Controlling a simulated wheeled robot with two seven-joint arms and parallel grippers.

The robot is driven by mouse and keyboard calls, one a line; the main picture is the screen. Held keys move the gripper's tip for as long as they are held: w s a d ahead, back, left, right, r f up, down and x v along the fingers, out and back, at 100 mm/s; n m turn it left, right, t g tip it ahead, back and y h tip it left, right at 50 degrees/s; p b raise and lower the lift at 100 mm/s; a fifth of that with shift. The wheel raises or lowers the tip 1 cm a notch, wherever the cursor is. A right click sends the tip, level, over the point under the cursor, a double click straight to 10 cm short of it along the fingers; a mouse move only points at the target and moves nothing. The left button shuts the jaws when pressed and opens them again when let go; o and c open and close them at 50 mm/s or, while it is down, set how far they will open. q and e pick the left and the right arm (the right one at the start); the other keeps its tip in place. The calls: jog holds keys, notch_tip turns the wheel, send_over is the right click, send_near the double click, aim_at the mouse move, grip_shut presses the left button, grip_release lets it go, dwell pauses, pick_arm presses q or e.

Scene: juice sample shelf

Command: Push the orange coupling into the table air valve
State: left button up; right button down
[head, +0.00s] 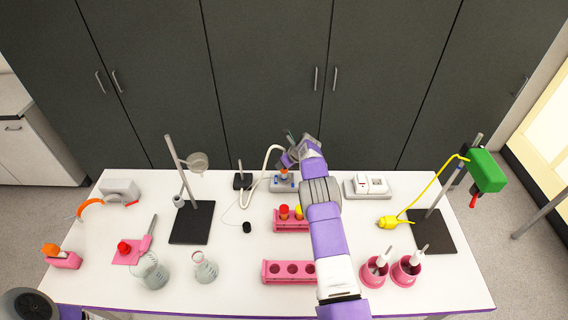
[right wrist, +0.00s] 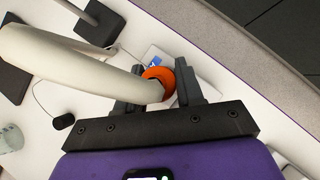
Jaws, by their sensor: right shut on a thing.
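My right gripper (head: 288,160) is above a small white-and-blue unit (head: 285,185) at the back middle of the table, which looks like the air valve. In the right wrist view the gripper (right wrist: 158,84) is shut on the orange coupling (right wrist: 157,74), which shows as an orange ring at the end of a thick white hose (right wrist: 75,58). A bit of orange (head: 284,172) shows just over the unit in the head view. Blue and white parts of the unit (right wrist: 152,58) show behind the ring. I cannot tell whether coupling and valve touch.
The white hose (head: 263,172) arches up from the left of the valve, beside a small black stand (head: 242,182). A white device (head: 367,188) stands to the right. A pink tube rack (head: 281,226) stands in front. Retort stands flank both sides.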

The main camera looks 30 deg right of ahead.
jog(key=shift+f+b, duration=0.3)
jog(key=shift+f, duration=0.1)
jog(key=shift+s+f, duration=0.15)
jog(key=c, duration=1)
grip_release()
jog(key=shift+c, duration=0.2)
jog(key=o, duration=0.4)
jog(key=shift+r, duration=0.2)
jog(key=shift+s+d+r, duration=0.15)
jog(key=shift+s+r, duration=0.05)
jog(key=shift+r, duration=0.35)
jog(key=v, duration=0.6)
jog(key=shift+s+b, duration=0.15)
jog(key=shift+b, duration=0.25)
